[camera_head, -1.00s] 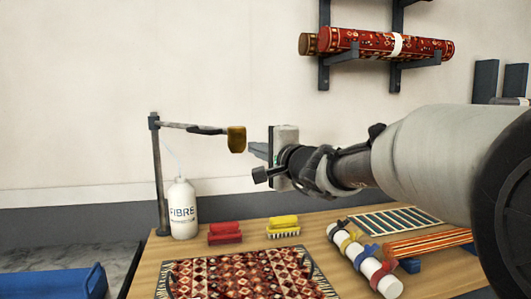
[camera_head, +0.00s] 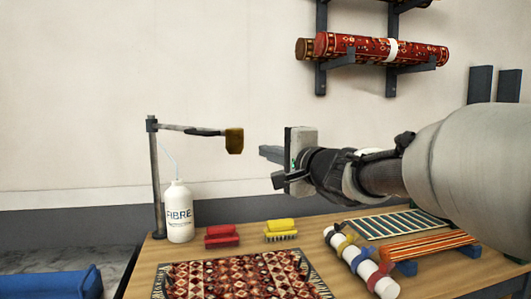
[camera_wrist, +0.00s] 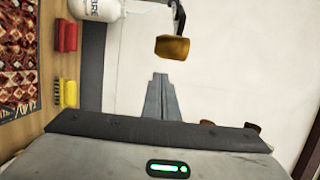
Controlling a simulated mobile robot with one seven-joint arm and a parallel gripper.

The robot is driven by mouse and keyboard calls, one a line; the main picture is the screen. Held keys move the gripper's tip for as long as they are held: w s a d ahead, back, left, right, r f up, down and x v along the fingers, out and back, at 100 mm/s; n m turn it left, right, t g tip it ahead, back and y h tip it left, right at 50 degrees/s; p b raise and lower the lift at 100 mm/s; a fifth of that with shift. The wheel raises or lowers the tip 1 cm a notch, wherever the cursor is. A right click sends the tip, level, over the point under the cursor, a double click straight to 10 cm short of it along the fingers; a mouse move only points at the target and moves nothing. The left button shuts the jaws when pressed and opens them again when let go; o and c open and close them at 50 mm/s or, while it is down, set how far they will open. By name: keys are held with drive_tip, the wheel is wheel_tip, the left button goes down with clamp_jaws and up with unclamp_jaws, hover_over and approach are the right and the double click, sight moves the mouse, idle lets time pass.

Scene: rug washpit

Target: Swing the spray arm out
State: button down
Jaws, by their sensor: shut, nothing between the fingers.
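The spray arm (camera_head: 190,129) is a thin horizontal bar on a dark upright post (camera_head: 156,180) at the back left of the table. A yellow-brown head (camera_head: 234,141) hangs at its free right end, and it also shows in the wrist view (camera_wrist: 172,48). My gripper (camera_head: 262,152) is to the right of the head, pointing left toward it, with a gap between them. Its fingers (camera_wrist: 160,80) are shut together and empty in the wrist view, apart from the head.
A white FIBRE bottle (camera_head: 179,212) stands beside the post. Red (camera_head: 221,236) and yellow (camera_head: 280,229) brushes, a patterned rug (camera_head: 238,275) and a strapped white roll (camera_head: 362,262) lie on the table (camera_head: 140,280). Rolled rugs (camera_head: 380,47) rest on a wall rack above.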

drive_tip(key=shift+s+d, duration=0.25)
drive_tip(key=shift+s, duration=0.85)
drive_tip(key=shift+s+d, duration=0.25)
drive_tip(key=shift+s, duration=0.85)
